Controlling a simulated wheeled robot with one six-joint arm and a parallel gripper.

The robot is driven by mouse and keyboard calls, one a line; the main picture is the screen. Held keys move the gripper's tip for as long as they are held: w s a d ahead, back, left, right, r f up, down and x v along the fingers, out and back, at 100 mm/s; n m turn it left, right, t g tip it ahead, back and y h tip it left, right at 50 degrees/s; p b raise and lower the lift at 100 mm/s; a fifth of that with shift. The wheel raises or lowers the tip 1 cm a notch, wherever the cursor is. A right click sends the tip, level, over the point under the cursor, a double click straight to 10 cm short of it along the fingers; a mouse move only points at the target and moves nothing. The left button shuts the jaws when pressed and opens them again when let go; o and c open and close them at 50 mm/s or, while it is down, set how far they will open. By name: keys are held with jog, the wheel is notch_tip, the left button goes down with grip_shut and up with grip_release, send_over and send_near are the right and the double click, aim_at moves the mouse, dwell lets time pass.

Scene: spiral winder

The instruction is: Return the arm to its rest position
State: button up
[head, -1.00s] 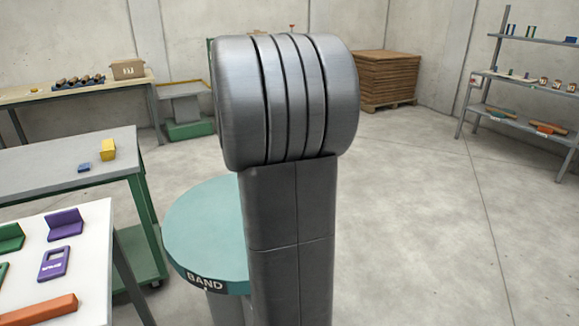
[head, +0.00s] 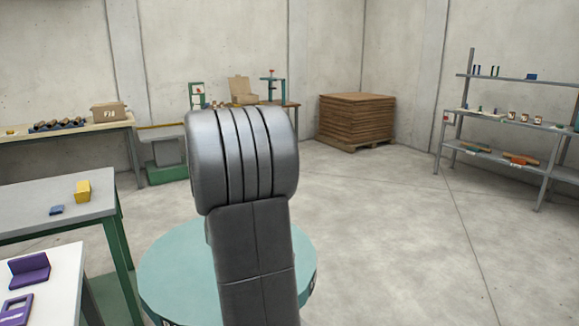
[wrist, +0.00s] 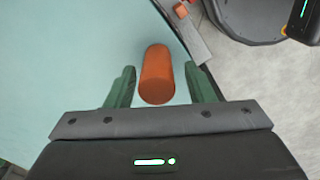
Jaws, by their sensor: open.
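My gripper (wrist: 160,70) shows in the wrist view with its two green fingers apart. An orange-brown cylinder (wrist: 157,74) appears between the fingers, with clear gaps on both sides. It is over a pale teal surface (wrist: 70,60); I cannot tell its height from the fingers. In the head view my dark grey arm link stands up in the middle, in front of the round teal table (head: 165,265). The gripper and the cylinder are not visible in the head view.
A grey table (head: 40,212) at left holds a yellow block (head: 83,190) and a small blue piece (head: 57,209). A white table (head: 62,285) with purple parts is nearer. A pallet stack (head: 355,120) and shelves (head: 500,120) stand behind. Floor at right is clear.

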aim_at(184, 313)
jog(key=shift+w+d+r, duration=0.2)
jog(key=shift+d+r, duration=0.05)
notch_tip(184, 313, up, 13)
jog(key=p, duration=0.3)
notch_tip(184, 313, down, 14)
jog(key=b, duration=0.3)
jog(key=shift+s+a, duration=0.1)
jog(key=s+a, duration=0.1)
jog(key=a, duration=0.1)
jog(key=a+m+b, duration=0.1)
jog(key=a, duration=0.2)
jog(key=s+a+m+b, duration=0.1)
jog(key=a, duration=0.2)
jog(key=shift+s+r, duration=0.15)
jog(key=shift+s, duration=0.15)
jog(key=a+m+b, duration=0.1)
jog(key=a, duration=0.2)
jog(key=a+m, duration=0.2)
jog(key=a, duration=0.2)
jog(key=a+m+b, duration=0.1)
jog(key=a+m, duration=0.1)
jog(key=a, duration=0.2)
jog(key=shift+w+b, duration=0.35)
notch_tip(184, 313, up, 14)
jog(key=p, duration=0.4)
jog(key=shift+f+m, duration=0.25)
jog(key=shift+m, duration=0.05)
jog(key=shift+w, duration=0.1)
